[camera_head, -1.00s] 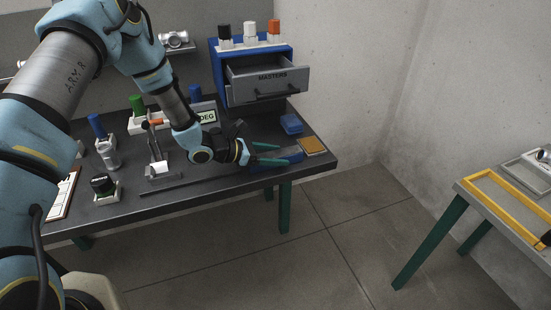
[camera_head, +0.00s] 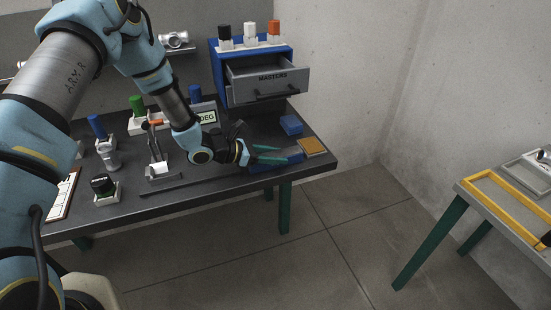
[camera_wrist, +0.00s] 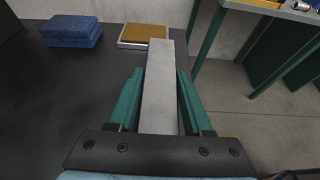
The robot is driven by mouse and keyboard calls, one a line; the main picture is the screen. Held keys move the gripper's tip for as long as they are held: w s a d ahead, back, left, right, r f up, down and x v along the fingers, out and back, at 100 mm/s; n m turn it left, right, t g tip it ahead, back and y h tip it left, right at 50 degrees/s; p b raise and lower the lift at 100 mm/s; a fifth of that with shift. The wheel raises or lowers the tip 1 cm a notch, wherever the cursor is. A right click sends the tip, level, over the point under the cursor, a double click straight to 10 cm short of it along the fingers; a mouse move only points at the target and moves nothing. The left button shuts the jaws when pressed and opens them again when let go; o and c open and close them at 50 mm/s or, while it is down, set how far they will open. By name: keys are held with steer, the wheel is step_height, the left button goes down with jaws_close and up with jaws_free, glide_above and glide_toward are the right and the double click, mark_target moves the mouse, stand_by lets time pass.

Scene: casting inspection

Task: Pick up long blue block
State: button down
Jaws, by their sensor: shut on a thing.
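The long blue block (camera_head: 264,167) lies near the front right edge of the dark bench, its blue side showing in the head view. In the wrist view a long bar (camera_wrist: 158,95) with a grey top face runs forward between the fingers; I take it to be the same block, its sides hidden there. My gripper (camera_head: 283,155) is low over the bench with its green fingers on either side of the block. In the wrist view my gripper (camera_wrist: 159,75) is shut on it. I cannot tell whether the block is clear of the bench top.
A shorter blue block stack (camera_head: 291,124) and a tan-topped pad (camera_head: 312,146) lie just beyond the block. A blue cabinet (camera_head: 215,72) with an open grey drawer (camera_head: 268,77) stands behind. A fixture (camera_head: 160,168) stands to the left. Another table (camera_head: 480,200) is at far right.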

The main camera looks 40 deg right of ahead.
mark_target(275, 154)
steer(key=shift+r, duration=0.1)
step_height(275, 154, up, 8)
steer(key=b, duration=0.2)
steer(key=shift+r+b, duration=0.25)
steer(key=shift+b, duration=0.15)
steer(key=shift+r, duration=0.7)
